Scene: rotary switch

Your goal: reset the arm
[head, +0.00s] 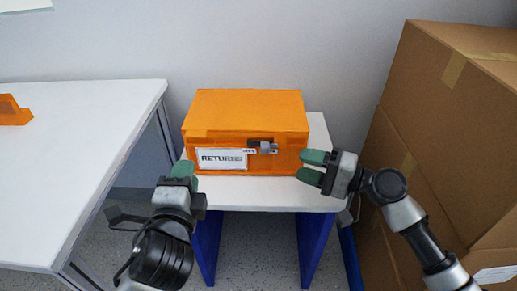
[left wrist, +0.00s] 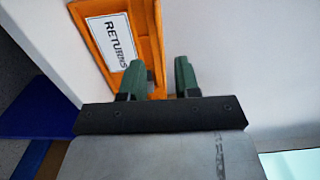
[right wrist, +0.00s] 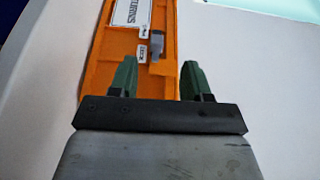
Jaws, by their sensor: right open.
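An orange box (head: 246,112) with a white "RETURNS" label (head: 221,159) stands on a small white table. A grey rotary switch (head: 265,147) is on its front face, right of the label; it also shows in the right wrist view (right wrist: 156,45). My right gripper (head: 306,167) is open and empty beside the right front of the box, apart from the switch. My left gripper (head: 184,170) is near the box's left front corner; in the left wrist view its fingers (left wrist: 160,80) are spread with nothing between them. The switch is not clearly seen in the left wrist view.
The small white table (head: 318,190) has blue legs. A larger white table (head: 60,170) with an orange object (head: 13,112) is at the left. Stacked cardboard boxes (head: 435,120) stand close on the right, near my right arm. A wall is behind.

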